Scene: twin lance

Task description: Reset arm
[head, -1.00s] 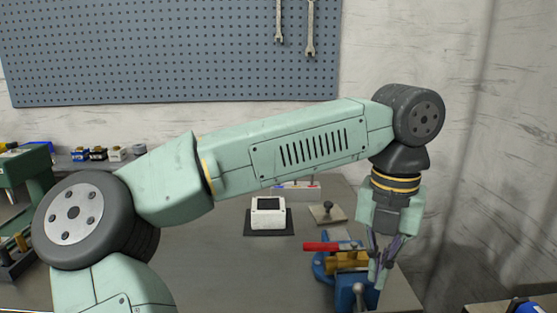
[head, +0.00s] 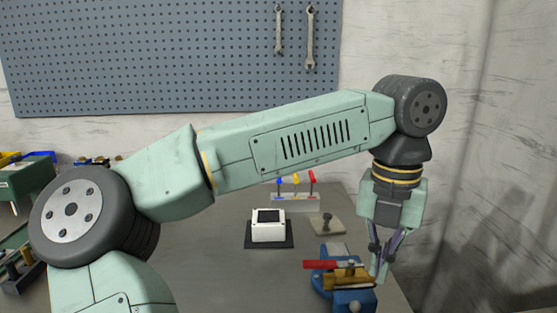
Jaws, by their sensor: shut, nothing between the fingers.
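My gripper (head: 381,278) is at the right of the head view, pointing down, shut and empty. It is just right of a blue vise (head: 352,299) with a brass-coloured piece (head: 350,281) in it. A red-handled part (head: 322,265) lies across the vise's top. I cannot tell whether my fingertips touch the vise or only overlap it in the picture. My arm spans the view from lower left to upper right.
A white box with a dark screen (head: 268,226) stands on a dark mat at the middle of the grey table (head: 200,270). Behind it is a rack (head: 296,203) with blue, yellow and red-topped items. A small beige block (head: 327,225) lies right of it. A wall (head: 465,170) is close on the right.

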